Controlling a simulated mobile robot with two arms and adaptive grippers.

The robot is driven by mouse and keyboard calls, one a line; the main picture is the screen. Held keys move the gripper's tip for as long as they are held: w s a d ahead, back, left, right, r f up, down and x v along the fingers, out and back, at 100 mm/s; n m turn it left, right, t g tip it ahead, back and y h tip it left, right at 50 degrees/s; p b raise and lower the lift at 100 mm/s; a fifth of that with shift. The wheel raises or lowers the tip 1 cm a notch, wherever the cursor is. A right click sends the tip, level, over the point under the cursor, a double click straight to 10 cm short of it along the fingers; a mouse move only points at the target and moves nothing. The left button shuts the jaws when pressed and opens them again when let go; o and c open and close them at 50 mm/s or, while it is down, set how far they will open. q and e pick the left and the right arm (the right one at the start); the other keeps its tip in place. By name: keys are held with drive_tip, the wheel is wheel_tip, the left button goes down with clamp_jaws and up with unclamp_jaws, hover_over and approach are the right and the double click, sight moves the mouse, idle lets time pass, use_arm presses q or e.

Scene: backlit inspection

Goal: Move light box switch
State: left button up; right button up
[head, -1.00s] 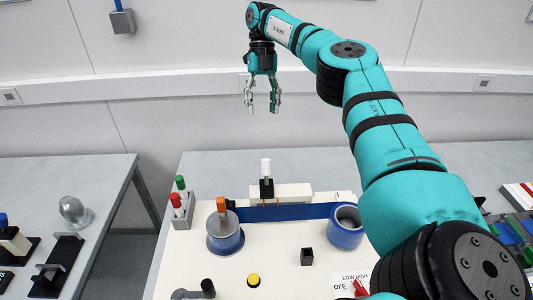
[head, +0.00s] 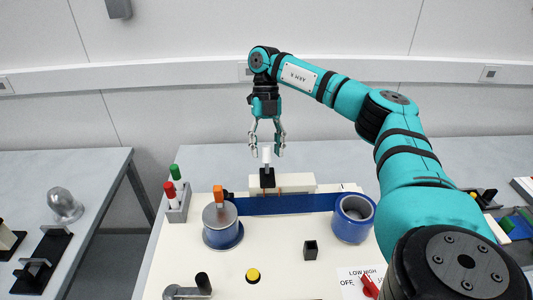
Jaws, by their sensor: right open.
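My right gripper (head: 267,152) is open and points down at the back of the white panel. In the picture its fingertips lie on either side of the white tip (head: 267,155) of a small upright lever with a black base (head: 267,178); I cannot tell whether they touch it. A red switch knob (head: 370,286) stands at the front right, beside a label (head: 359,272) reading OFF, LOW and HIGH, partly hidden by my right arm. My left gripper is not in view.
A marker holder (head: 177,205) stands at left.

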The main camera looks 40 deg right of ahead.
drive_tip(key=shift+s+a+f, duration=0.2)
drive_tip(key=shift+f, duration=0.4)
clamp_jaws()
